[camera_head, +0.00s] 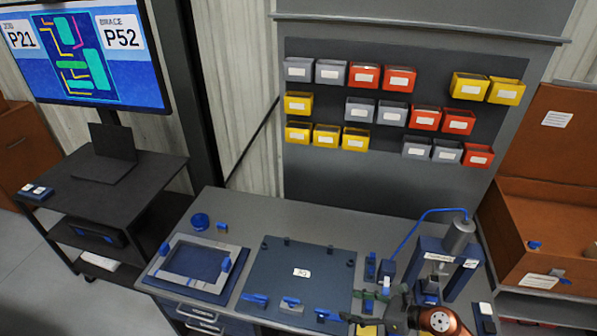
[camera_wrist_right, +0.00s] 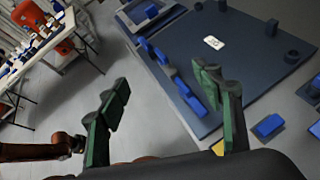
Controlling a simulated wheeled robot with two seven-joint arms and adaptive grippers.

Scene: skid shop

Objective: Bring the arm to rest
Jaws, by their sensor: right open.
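My right gripper (camera_head: 362,306) is at the front edge of the workbench, at the bottom of the head view. In the right wrist view its two green-padded fingers (camera_wrist_right: 163,95) stand wide apart with nothing between them. The dark fixture plate (camera_head: 304,268) with a small white label lies on the bench to the left of the gripper; it also shows beyond the fingers in the wrist view (camera_wrist_right: 245,65). My left gripper is in neither view.
A press (camera_head: 459,243) with a blue hose stands right of the gripper. A blue tray with a grey frame (camera_head: 190,265) lies at left. Small blue clamps (camera_head: 255,300) line the plate's front. Coloured bins (camera_head: 365,78) hang behind. The grey bench top (camera_head: 290,218) is clear behind the plate.

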